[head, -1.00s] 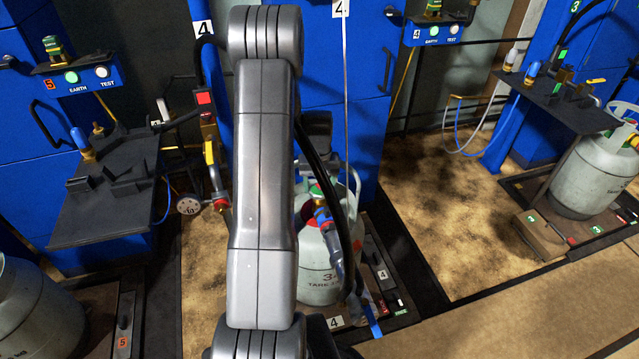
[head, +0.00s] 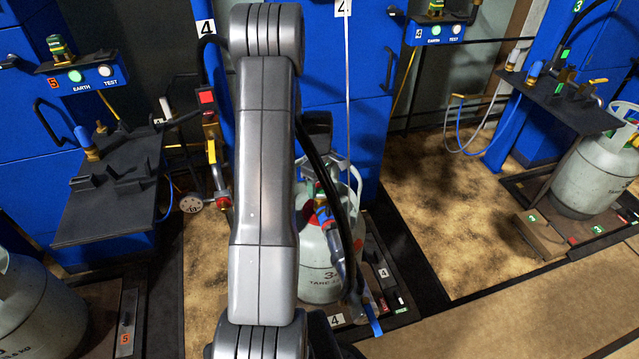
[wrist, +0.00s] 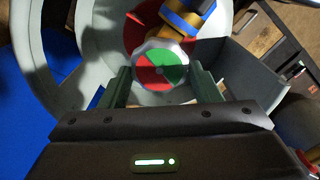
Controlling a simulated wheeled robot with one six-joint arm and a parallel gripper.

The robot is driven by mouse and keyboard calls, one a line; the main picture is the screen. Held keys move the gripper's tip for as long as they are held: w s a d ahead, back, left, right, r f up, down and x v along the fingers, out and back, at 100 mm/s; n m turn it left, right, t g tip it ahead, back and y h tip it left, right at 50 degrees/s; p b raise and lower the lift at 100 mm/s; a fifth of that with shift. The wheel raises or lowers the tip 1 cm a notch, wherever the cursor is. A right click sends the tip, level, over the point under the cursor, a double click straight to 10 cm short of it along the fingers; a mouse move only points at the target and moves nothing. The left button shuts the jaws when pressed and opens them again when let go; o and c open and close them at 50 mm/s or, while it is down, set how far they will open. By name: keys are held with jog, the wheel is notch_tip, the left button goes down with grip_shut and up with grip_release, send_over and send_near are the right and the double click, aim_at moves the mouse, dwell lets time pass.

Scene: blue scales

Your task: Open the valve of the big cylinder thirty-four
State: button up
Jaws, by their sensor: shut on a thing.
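The big cylinder (head: 320,282), pale grey-green and marked with a 3 and partly hidden lettering, stands upright on scale 4, partly hidden by my arm. In the wrist view its collar (wrist: 50,50) curves around the valve handwheel (wrist: 160,70), which has a red and green face and a pale rim. My gripper (wrist: 158,85) is shut on the handwheel, one green-grey finger on each side of it. A brass fitting with a blue band (wrist: 190,18) sits just beyond the wheel.
A hose with a blue end (head: 373,322) hangs in front of the cylinder. A black shelf (head: 105,205) juts out at left, and another cylinder (head: 585,175) stands on scale 3 at right. The floor between scales 4 and 3 is clear.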

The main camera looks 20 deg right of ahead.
aim_at(319, 188)
jog(key=shift+n, duration=0.7)
jog(key=o, duration=1)
jog(key=shift+r, duration=0.1)
notch_tip(319, 188, up, 14)
jog(key=p, duration=0.2)
jog(key=shift+f+p, duration=0.2)
jog(key=shift+p, duration=0.1)
jog(key=shift+f, duration=0.1)
